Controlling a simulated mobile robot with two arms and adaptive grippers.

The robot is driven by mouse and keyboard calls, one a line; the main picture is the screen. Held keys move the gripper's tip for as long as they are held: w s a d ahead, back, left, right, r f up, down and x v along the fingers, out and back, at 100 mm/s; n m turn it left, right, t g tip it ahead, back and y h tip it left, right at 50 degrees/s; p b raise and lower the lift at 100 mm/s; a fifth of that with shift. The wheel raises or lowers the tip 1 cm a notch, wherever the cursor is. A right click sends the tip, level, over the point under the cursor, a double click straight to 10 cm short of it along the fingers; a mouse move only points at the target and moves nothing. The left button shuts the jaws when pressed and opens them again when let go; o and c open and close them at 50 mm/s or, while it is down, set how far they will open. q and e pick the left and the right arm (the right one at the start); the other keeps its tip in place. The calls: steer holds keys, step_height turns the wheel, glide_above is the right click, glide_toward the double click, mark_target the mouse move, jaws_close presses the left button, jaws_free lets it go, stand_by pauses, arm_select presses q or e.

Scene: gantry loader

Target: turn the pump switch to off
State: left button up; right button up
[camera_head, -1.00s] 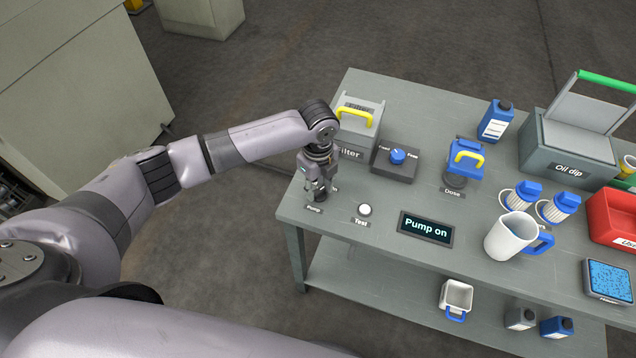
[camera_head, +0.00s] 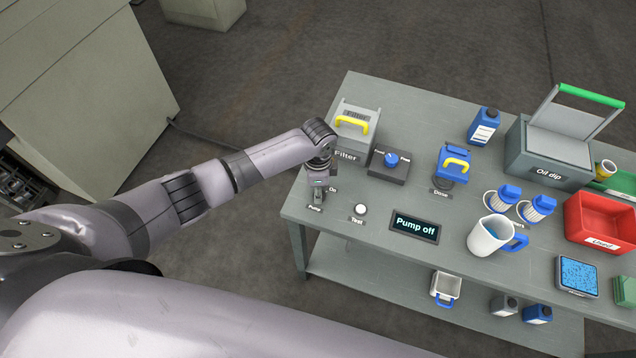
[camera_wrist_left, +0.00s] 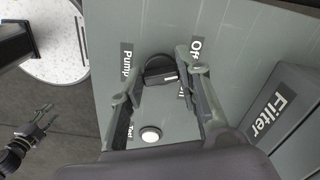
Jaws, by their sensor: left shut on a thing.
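The pump switch (camera_wrist_left: 157,70) is a dark round knob with a bar, at the table's left end between the "Pump" and "On" labels. My left gripper (camera_head: 317,194) is over it in the head view and hides most of it. In the left wrist view the fingers of this gripper (camera_wrist_left: 161,78) stand either side of the knob, shut on it. The display (camera_head: 414,227) reads "Pump off". My right gripper (camera_wrist_left: 43,117) shows small at the lower left of the wrist view, away from the table, its fingers apart.
The white Test button (camera_head: 360,209) sits close to the right of the switch. A jug (camera_head: 488,236), blue-capped filters and a red bin (camera_head: 598,222) are further right.

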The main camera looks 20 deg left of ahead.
arm_select(q)
steer(key=shift+n+p, duration=0.5)
steer(key=shift+n, duration=0.4)
steer(key=o, duration=1.1)
steer(key=shift+o, duration=0.2)
step_height(320, 180, up, 12)
